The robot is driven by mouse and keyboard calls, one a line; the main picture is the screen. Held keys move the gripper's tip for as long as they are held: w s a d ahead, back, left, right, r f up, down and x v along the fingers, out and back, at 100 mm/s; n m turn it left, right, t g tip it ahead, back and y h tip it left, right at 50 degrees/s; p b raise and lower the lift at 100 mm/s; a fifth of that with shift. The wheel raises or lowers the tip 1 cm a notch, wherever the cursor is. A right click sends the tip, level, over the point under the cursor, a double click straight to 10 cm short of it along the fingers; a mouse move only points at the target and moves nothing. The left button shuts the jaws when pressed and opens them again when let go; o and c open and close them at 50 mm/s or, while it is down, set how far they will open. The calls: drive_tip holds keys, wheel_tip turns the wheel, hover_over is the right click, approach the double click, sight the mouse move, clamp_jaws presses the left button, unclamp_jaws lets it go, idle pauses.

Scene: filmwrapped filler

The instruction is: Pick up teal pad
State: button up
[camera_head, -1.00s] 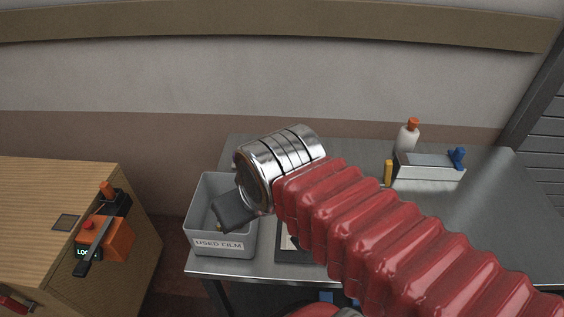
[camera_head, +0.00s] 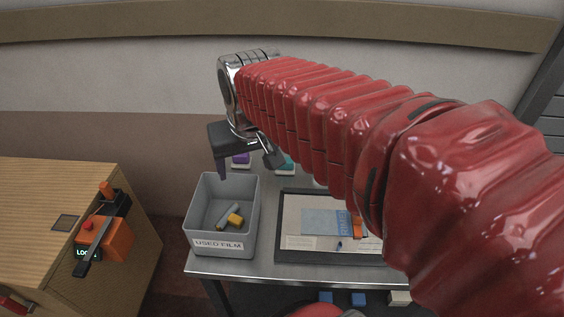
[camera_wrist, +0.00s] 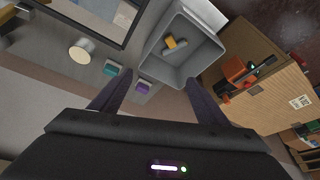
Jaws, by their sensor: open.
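The teal pad (camera_head: 286,163) shows in the head view at the back of the metal table, partly hidden by my red-sleeved arm. It sits on a pale base. In the wrist view the teal pad (camera_wrist: 111,69) is left of centre, beside a purple pad (camera_wrist: 142,86). My gripper (camera_head: 247,166) is open and empty, raised over the table's left end near the purple pad (camera_head: 240,159). In the wrist view my gripper (camera_wrist: 158,80) has its fingers spread, with the teal pad outside them to the left.
A grey bin (camera_head: 195,215) labelled USED FILM stands at the table's front left, with grey and yellow pieces inside. A dark-framed tray (camera_head: 281,240) with sheets lies to its right. A wooden cabinet (camera_head: 40,200) with an orange device (camera_head: 107,240) stands left.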

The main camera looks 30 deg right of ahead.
drive_tip(key=w+d+f+m+g, duration=0.1)
drive_tip(key=w+d+f, duration=0.3)
drive_tip(key=d, duration=0.3)
drive_tip(key=w+d+f+m+g, duration=0.1)
drive_tip(key=w+d+f+m, duration=0.1)
drive_tip(key=w+d+f, duration=0.2)
drive_tip(key=w+d+f+m+g, duration=0.1)
drive_tip(key=w+d+f, duration=0.3)
drive_tip(key=w+d, duration=0.5)
drive_tip(key=shift+w+d+m, duration=0.2)
drive_tip(key=shift+d+m, duration=0.3)
drive_tip(key=shift+d, duration=0.3)
drive_tip(key=shift+f, duration=0.1)
drive_tip(key=f, duration=0.5)
drive_tip(key=w+f, duration=0.1)
drive_tip(key=f, duration=0.2)
drive_tip(key=shift+d+f, duration=0.25)
drive_tip(key=shift+d, duration=0.05)
drive_tip(key=shift+w+d+f, duration=0.15)
drive_tip(key=shift+f, duration=1.15)
drive_tip(key=shift+w+d+f, duration=0.15)
drive_tip(key=shift+f, duration=1.15)
